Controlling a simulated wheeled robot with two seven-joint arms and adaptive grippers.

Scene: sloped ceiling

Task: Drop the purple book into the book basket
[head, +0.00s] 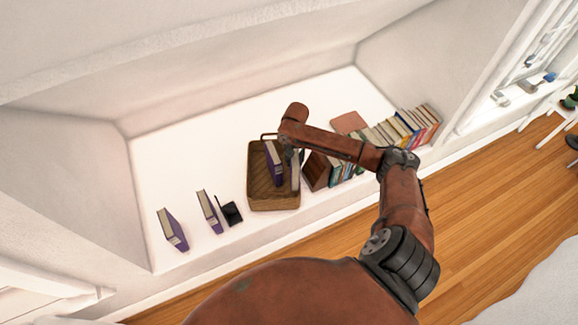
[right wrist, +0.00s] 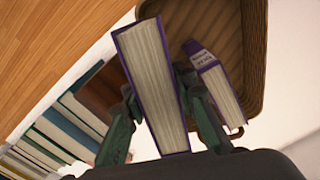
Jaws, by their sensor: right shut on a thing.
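The brown wicker book basket (head: 273,203) stands on the white ledge in the head view; its rim also shows in the right wrist view (right wrist: 261,55). My right gripper (right wrist: 160,118) is shut on a purple book (right wrist: 152,85), with a finger on each side and the page edges facing the camera. In the head view this book (head: 295,173) is upright at the right side of the basket, partly hidden by my arm. Another purple book (right wrist: 216,82) is in the basket, left of the held one in the head view (head: 273,162). My left gripper is out of view.
Two more purple books (head: 172,230) (head: 209,211) stand on the ledge at the left, beside a small black object (head: 230,211). A brown wooden block (head: 316,170) and a row of books (head: 410,124) stand right of the basket. The ledge's left is mostly clear.

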